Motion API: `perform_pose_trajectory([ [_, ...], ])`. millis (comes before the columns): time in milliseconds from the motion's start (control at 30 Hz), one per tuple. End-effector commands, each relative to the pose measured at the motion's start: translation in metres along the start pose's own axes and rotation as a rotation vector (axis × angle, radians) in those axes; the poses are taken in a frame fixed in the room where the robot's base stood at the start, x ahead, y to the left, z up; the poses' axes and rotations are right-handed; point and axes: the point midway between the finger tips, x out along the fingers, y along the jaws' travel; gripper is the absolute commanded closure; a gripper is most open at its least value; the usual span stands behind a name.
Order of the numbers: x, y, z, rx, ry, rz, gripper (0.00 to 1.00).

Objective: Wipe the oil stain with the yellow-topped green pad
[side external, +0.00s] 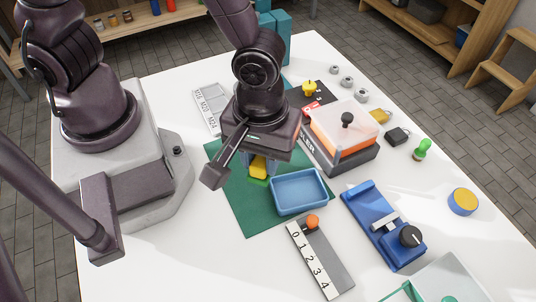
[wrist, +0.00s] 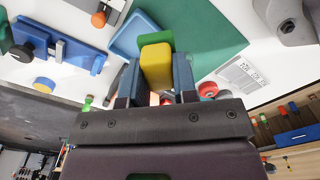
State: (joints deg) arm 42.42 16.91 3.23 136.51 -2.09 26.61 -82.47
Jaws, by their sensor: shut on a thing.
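The yellow-topped green pad (side external: 259,170) is between the fingers of my gripper (side external: 260,163), over the dark green mat (side external: 250,218). In the wrist view my gripper (wrist: 157,80) is shut on the pad's yellow top (wrist: 156,62), and the green base (wrist: 154,38) shows beyond the fingertips. I cannot tell whether the base touches the mat. I cannot make out the oil stain in either view; my gripper and arm hide part of the mat.
A blue tray (side external: 298,204) sits on the mat beside the pad. Nearby are a box with a clear orange cover (side external: 345,133), a blue fixture (side external: 374,222) and a numbered grey strip (side external: 321,262). A labelled tray (side external: 207,108) lies behind. White tabletop is clear at front left.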

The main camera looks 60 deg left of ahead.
Motion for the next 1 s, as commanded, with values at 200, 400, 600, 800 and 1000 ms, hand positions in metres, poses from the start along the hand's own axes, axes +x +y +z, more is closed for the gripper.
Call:
perform_pose_trajectory([
  [200,0.000,0.000,0.000,0.000,0.000,0.000,0.92],
  [400,0.005,-0.005,-0.022,-0.080,0.000,-0.003,0.92],
  [600,0.024,-0.034,-0.088,-0.408,0.001,-0.005,0.92],
  [800,0.042,-0.068,-0.141,-0.706,0.001,-0.004,0.92],
  [1000,0.049,-0.075,-0.160,-0.800,0.001,0.000,0.92],
])
